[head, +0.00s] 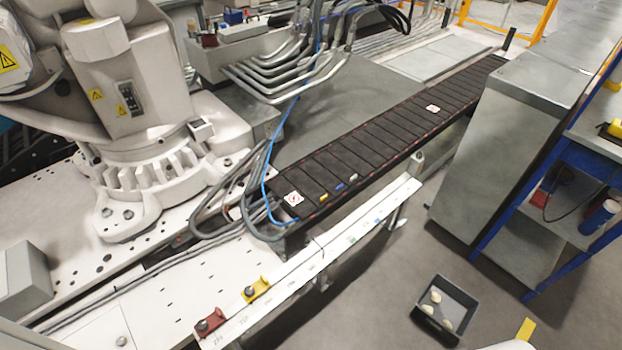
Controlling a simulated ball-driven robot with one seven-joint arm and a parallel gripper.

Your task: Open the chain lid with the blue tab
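The black cable chain (385,140) runs from the middle of the head view to the upper right, covered by a row of dark lids. Near its close end, three small tabs sit along the front edge: a yellow tab (323,197), a blue tab (339,187) and a white tab (352,177). The blue tab is between the other two. The lid with the blue tab (325,175) looks flat and level with its neighbours, so it appears shut. My gripper is not in view.
A blue cable (266,170) and grey cables curve around the chain's near end. A white industrial robot (135,100) stands left. A grey cabinet (500,150) stands close to the chain's right. A dark tray (446,308) with pale pieces lies on the floor. The front floor is partly clear.

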